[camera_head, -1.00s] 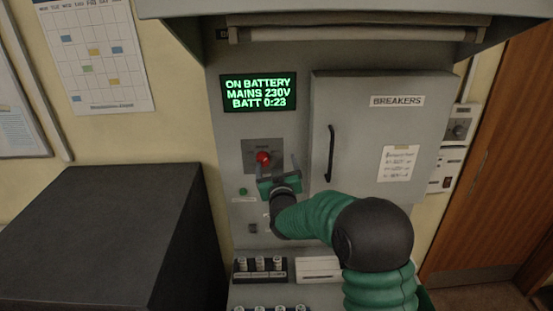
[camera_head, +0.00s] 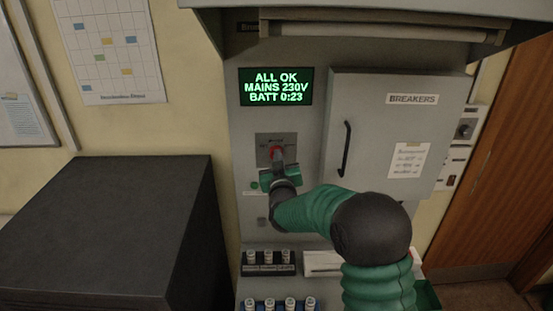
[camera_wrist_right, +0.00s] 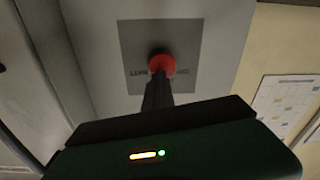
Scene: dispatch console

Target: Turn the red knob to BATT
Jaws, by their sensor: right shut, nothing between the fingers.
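The red knob (camera_head: 276,151) sits on a dark square plate (camera_head: 263,144) on the grey console, below the display; the wrist view shows the knob large (camera_wrist_right: 162,63). Small lettering flanks it, too blurred to read surely. The display (camera_head: 275,87) reads "ALL OK, MAINS 230V, BATT 0:23". My right gripper (camera_head: 279,160) is shut, with its fingers (camera_wrist_right: 158,76) together and their tips at the knob's edge, overlapping it in view. Nothing is between them, and I cannot tell whether they touch the knob. My left gripper is not in view.
The breaker cabinet door (camera_head: 385,130) with a black handle (camera_head: 345,149) stands right of the knob. A large dark box (camera_head: 100,230) fills the lower left. A hood overhangs the console.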

